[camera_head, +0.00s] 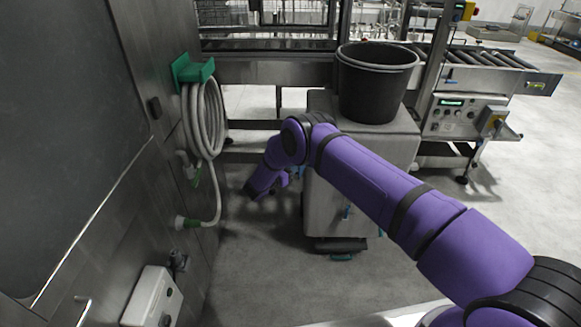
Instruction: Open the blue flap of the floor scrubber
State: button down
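A grey boxy unit (325,213) on a low dark base stands at the centre, and I take it to be the floor scrubber. Whether this is the flap, I cannot tell. A little more blue shows beside my wrist at the unit's left edge. My gripper (284,181) points down at the left side of the unit, mostly hidden by my own wrist. Its fingers are too small and dark to show whether they are open, and contact with the unit cannot be made out.
A black bucket (374,85) stands on top of the unit. A steel wall with a coiled hose (204,118) on a green holder is on the left, with a white box (152,297) low down. A roller conveyor (487,62) is behind. Grey floor is clear at front and right.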

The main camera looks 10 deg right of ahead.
jog(key=shift+w+d+r, duration=0.15)
jog(key=shift+w+d, duration=0.1)
jog(key=shift+d, duration=0.2)
jog(key=shift+w+d+r, duration=0.15)
jog(key=shift+w+d, duration=0.1)
jog(key=shift+d, duration=0.2)
jog(key=c, duration=1.2)
grip_release()
jog(key=v, duration=1.3)
jog(key=shift+w+f, duration=0.2)
jog(key=shift+f, duration=0.1)
jog(key=shift+a, duration=0.1)
